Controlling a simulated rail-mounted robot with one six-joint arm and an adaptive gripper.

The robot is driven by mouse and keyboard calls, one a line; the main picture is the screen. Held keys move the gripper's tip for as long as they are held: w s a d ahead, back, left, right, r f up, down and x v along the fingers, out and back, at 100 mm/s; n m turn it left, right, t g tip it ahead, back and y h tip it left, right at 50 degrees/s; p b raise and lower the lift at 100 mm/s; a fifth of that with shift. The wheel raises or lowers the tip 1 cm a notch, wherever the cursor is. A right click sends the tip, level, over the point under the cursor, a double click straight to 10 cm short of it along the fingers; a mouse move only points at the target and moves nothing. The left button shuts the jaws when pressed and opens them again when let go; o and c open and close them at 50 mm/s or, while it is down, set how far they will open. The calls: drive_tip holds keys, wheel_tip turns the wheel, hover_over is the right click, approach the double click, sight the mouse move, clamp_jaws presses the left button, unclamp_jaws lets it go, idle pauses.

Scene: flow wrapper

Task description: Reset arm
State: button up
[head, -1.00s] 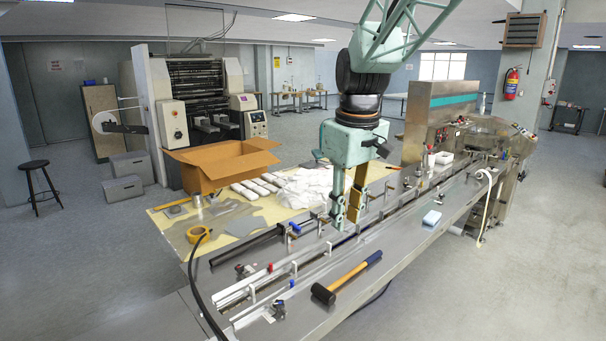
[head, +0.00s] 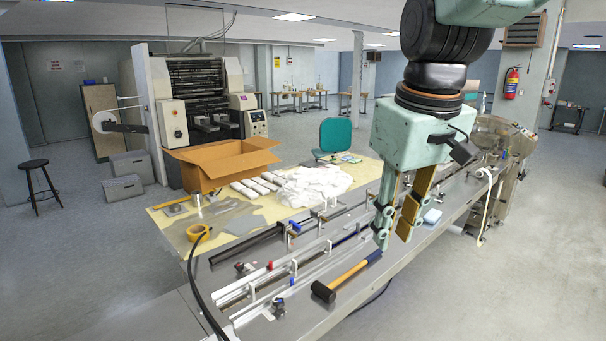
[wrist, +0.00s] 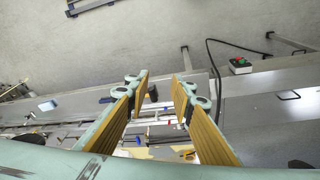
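My gripper (head: 395,238) hangs from my arm over the right part of the long metal conveyor bed (head: 335,300), fingers pointing down. Its two fingers, pale green with tan inner pads, stand apart with nothing between them. In the wrist view my gripper (wrist: 162,82) also shows a clear gap between the fingertips, with floor and machine edge beyond. The fingers appear above the bed, not touching anything I can make out.
A mallet (head: 345,277) lies on the bed's near plate, left of my gripper. An open cardboard box (head: 215,165), white packs (head: 257,185) and a tape roll (head: 198,233) sit on the table behind.

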drive_tip(key=s+d+f+m, duration=0.2)
drive_tip(key=s, duration=1)
drive_tip(key=s+d+f+m+t+b, duration=0.1)
drive_tip(key=s+d+f+m, duration=0.1)
drive_tip(key=s, duration=1)
drive_tip(key=shift+s+d+f, duration=0.2)
drive_tip(key=shift+s+d, duration=0.05)
drive_tip(key=shift+d, duration=0.05)
idle(2.3)
